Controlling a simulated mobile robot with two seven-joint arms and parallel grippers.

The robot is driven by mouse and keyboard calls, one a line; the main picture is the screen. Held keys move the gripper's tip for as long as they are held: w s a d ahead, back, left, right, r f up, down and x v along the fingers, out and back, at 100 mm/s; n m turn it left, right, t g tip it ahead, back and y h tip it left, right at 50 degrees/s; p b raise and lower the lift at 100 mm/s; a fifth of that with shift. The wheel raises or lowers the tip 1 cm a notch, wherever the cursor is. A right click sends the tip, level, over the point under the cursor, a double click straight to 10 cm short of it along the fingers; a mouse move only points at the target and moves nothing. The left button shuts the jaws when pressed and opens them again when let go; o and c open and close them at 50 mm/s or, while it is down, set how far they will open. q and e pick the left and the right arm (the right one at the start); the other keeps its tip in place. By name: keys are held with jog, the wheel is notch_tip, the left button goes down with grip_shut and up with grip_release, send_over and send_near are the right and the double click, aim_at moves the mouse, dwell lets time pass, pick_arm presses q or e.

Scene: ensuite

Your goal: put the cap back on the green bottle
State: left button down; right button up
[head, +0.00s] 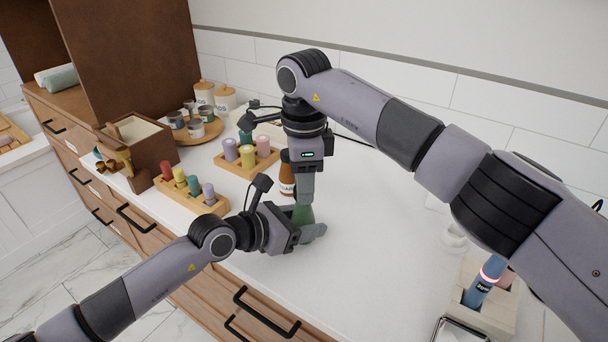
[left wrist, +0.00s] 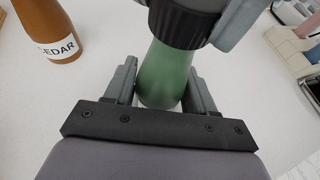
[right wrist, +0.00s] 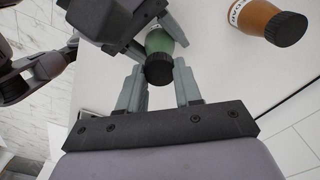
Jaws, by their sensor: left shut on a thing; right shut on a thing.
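The green bottle (head: 303,214) stands on the white counter, partly hidden by my grippers. My left gripper (head: 310,233) is shut on its body, with a finger on each side in the left wrist view (left wrist: 165,85). The black ribbed cap (left wrist: 178,20) is at the top of the bottle, in line with its neck. My right gripper (head: 304,196) comes from above and is shut on the cap, which also shows between its fingers in the right wrist view (right wrist: 160,70). No gap shows between cap and bottle; I cannot tell whether the cap is screwed down.
A brown bottle labelled CEDAR (left wrist: 52,32) with a black cap (right wrist: 286,28) stands close behind the green one. Wooden trays of coloured bottles (head: 190,192) are to the left. A holder with a blue device (head: 484,283) is at the right. The counter's middle right is clear.

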jog(key=shift+f, duration=0.6)
dwell(0.6)
